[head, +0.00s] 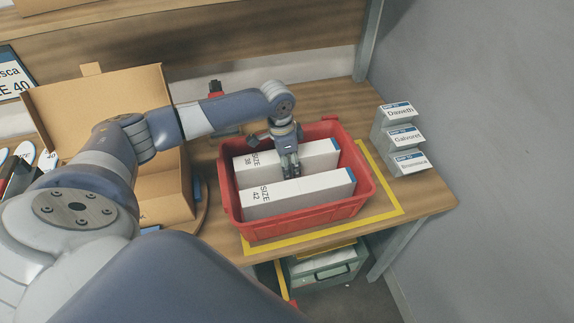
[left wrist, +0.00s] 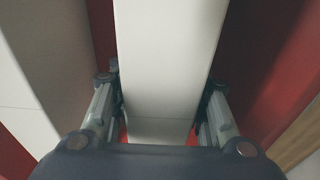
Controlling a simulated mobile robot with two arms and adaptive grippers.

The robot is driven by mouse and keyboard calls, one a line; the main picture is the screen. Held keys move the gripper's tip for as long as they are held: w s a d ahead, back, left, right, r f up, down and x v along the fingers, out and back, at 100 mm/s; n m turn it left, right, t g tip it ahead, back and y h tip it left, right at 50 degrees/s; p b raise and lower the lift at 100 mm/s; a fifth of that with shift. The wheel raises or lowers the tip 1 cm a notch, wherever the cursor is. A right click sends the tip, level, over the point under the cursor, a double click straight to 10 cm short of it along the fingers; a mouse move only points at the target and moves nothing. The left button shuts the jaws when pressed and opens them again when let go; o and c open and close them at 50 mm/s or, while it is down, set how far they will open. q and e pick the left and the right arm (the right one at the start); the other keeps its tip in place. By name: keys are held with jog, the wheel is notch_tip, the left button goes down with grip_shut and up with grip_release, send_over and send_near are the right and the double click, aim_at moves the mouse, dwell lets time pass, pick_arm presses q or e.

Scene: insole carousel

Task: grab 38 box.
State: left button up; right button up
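The 38 box (head: 312,154) is white, marked "SIZE 38", and lies in the back part of the red crate (head: 306,219). A similar white box marked "SIZE 42" (head: 310,195) lies in front of it. My left gripper (head: 289,168) reaches down into the crate at the middle of the 38 box. In the left wrist view its fingers (left wrist: 160,100) stand on either side of a white box (left wrist: 167,50), very near its sides. Whether they press on it is unclear. The far finger is hidden in the head view. My right gripper is not in view.
The crate stands inside a yellow outline (head: 401,211) on the wooden table. A holder with name cards (head: 400,138) is to its right, an open cardboard box (head: 90,105) to its left. A grey wall bounds the right side. A drawer unit (head: 325,266) is below.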

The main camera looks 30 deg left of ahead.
pick_arm(q)
jog(key=c, duration=0.3)
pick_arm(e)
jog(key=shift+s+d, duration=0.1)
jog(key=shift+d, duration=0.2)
